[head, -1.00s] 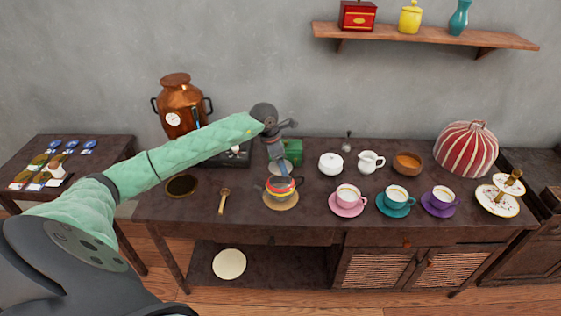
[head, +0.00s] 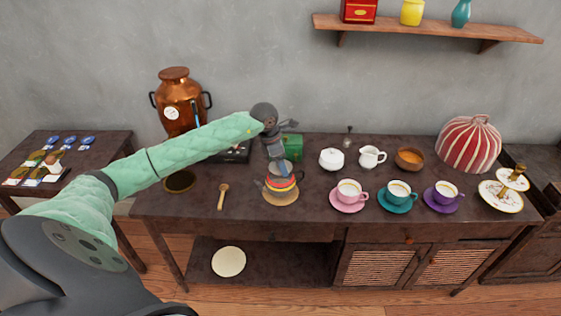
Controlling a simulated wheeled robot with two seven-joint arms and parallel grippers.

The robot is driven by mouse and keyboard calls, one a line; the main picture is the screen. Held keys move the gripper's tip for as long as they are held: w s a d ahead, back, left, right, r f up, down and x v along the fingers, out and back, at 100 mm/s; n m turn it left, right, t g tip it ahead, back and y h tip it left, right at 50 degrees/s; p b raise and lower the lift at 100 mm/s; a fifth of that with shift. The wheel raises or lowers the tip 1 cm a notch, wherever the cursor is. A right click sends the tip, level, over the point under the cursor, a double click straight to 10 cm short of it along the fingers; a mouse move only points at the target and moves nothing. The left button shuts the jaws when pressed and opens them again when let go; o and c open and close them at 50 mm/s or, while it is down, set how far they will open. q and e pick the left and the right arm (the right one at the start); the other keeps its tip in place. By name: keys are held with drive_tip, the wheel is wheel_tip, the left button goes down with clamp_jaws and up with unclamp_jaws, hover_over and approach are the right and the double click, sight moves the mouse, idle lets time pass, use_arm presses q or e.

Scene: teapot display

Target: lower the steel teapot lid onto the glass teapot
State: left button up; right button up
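The glass teapot (head: 281,188), with red, orange and yellow showing in its body, stands on a round tan mat (head: 281,201) at the front of the dark table, left of the cups. My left gripper (head: 279,167) points down directly over the teapot's top, very close to it. A greyish patch shows between the gripper and the teapot, but I cannot make out the steel lid's outline or whether the lid touches the rim. The finger gap is too small to read. My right gripper is not in view.
A wooden spoon (head: 222,196) lies left of the teapot. A green box (head: 292,147) and a white sugar bowl (head: 332,159) stand behind. A pink cup (head: 349,191) is to the right. A copper urn (head: 181,103) stands at the back left.

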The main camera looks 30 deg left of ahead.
use_arm(q)
drive_tip(key=shift+r+b, duration=0.1)
drive_tip(key=shift+b, duration=0.3)
drive_tip(key=shift+f, duration=0.3)
idle(0.5)
drive_tip(key=shift+f+b, duration=0.85)
drive_tip(key=shift+b, duration=0.1)
drive_tip(key=shift+b, duration=0.3)
idle(0.4)
drive_tip(key=shift+f, duration=0.15)
drive_tip(key=shift+f+b, duration=0.15)
drive_tip(key=shift+b, duration=0.4)
drive_tip(key=o, duration=1.1)
